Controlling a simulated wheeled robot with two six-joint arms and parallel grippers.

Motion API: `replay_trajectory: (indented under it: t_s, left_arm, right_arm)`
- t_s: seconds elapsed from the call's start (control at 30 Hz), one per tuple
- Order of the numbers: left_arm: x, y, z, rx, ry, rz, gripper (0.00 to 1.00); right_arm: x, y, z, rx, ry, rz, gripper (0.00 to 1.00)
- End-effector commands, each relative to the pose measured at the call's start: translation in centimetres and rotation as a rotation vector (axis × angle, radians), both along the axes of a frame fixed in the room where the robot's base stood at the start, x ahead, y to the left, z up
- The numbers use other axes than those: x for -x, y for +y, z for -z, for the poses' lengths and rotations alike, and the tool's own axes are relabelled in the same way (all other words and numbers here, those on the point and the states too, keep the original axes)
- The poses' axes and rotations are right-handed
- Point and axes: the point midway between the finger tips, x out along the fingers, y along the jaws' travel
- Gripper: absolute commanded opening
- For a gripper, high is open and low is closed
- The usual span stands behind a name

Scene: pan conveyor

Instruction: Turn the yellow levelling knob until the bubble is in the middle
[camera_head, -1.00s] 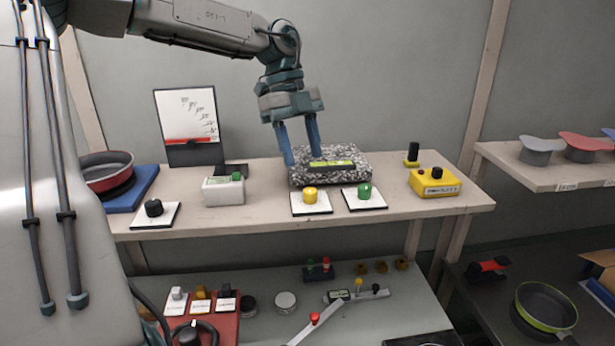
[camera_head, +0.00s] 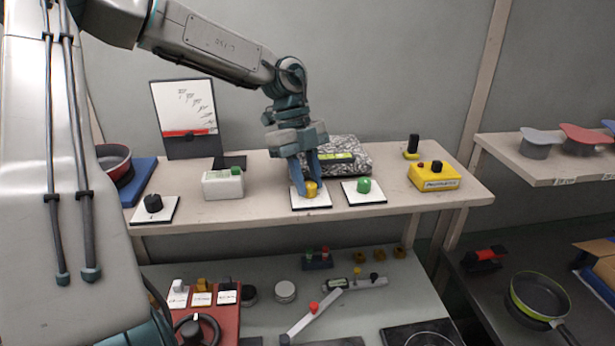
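The yellow levelling knob (camera_head: 311,189) stands on a white plate (camera_head: 312,204) at the front of the upper shelf. My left gripper (camera_head: 308,182) points down at the knob, its blue fingers close to it. I cannot tell whether the fingers press on the knob. A speckled stone block (camera_head: 352,151) stands behind, carrying a yellow-green level vial (camera_head: 338,157), partly hidden by my gripper. The bubble is too small to make out. My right gripper is not in view.
A green knob (camera_head: 364,185) on its own plate stands just right of the yellow one. A black knob (camera_head: 153,203) and a white box (camera_head: 223,184) are to the left. A yellow box (camera_head: 434,177) is to the right. The shelf front between them is clear.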

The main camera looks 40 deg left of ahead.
Motion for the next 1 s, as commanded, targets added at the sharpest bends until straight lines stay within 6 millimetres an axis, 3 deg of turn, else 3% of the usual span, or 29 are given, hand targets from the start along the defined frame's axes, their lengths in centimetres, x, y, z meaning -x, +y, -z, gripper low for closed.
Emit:
replay_trajectory:
  t_s: [0.17, 0.53, 0.97, 1.0]
  left_arm:
    - [0.0, 0.0, 0.1, 0.000, -0.002, -0.014, 0.02]
    - [0.0, 0.0, 0.3, 0.001, -0.006, -0.239, 0.02]
    - [0.1, 0.0, -0.2, 0.001, -0.002, -0.283, 0.02]
    - [0.1, 0.0, -0.2, 0.001, -0.002, -0.283, 0.31]
  right_arm:
    - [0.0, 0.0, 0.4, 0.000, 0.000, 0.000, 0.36]
    - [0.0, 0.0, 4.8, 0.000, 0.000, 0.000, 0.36]
    - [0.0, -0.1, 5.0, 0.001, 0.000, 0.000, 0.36]
    - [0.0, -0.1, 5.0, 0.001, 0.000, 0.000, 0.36]
